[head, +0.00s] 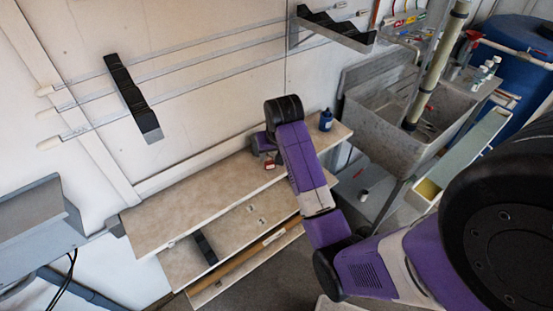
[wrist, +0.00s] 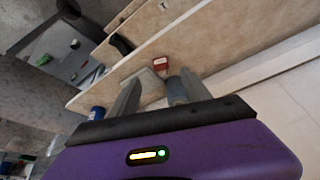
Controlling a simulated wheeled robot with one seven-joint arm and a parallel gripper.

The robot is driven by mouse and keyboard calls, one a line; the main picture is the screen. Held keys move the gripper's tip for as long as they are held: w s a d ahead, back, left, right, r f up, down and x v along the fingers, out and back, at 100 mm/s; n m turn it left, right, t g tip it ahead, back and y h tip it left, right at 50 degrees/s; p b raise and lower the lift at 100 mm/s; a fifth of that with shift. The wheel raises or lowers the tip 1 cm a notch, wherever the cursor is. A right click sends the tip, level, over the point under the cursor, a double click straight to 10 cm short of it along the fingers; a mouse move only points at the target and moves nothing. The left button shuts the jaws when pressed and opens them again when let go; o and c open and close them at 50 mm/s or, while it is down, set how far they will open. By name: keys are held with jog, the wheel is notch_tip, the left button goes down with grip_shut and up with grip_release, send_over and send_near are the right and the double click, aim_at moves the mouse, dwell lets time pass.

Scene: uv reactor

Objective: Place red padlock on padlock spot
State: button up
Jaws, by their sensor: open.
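The small red padlock (head: 269,165) is on the top shelf board near its front edge, at the right part of the board. In the wrist view the red padlock (wrist: 159,62) shows just beyond the fingertips, roughly between their lines. My gripper (head: 264,154) is over that board, beside the padlock. In the wrist view my gripper (wrist: 160,76) has its two fingers apart, with nothing clearly held. Whether a finger touches the padlock I cannot tell. Two small pale markers (head: 257,214) lie on the middle board; I cannot tell whether either is the padlock spot.
A blue bottle (head: 326,120) stands on the top shelf board (head: 165,215), right of my gripper; it also shows in the wrist view (wrist: 97,112). A black object (head: 205,248) lies on the middle board. A grey sink (head: 385,115) stands at right. The top board's left part is bare.

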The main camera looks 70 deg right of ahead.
jog(key=s+a+f+n+t, duration=0.3)
jog(key=a, duration=0.9)
jog(key=s+a+f+n+t, duration=0.2)
jog(key=a+f+n+t, duration=0.15)
jog(key=a, duration=0.75)
jog(key=s+a+r+n+t+y, duration=0.3)
jog(key=s+a+r+n+t, duration=0.1)
jog(key=s+a+r, duration=1)
notch_tip(320, 180, up, 3)
jog(key=shift+a+r+t+y, duration=0.15)
jog(key=shift+a+t+y, duration=0.25)
jog(key=shift+t, duration=0.45)
jog(key=shift+s, duration=0.1)
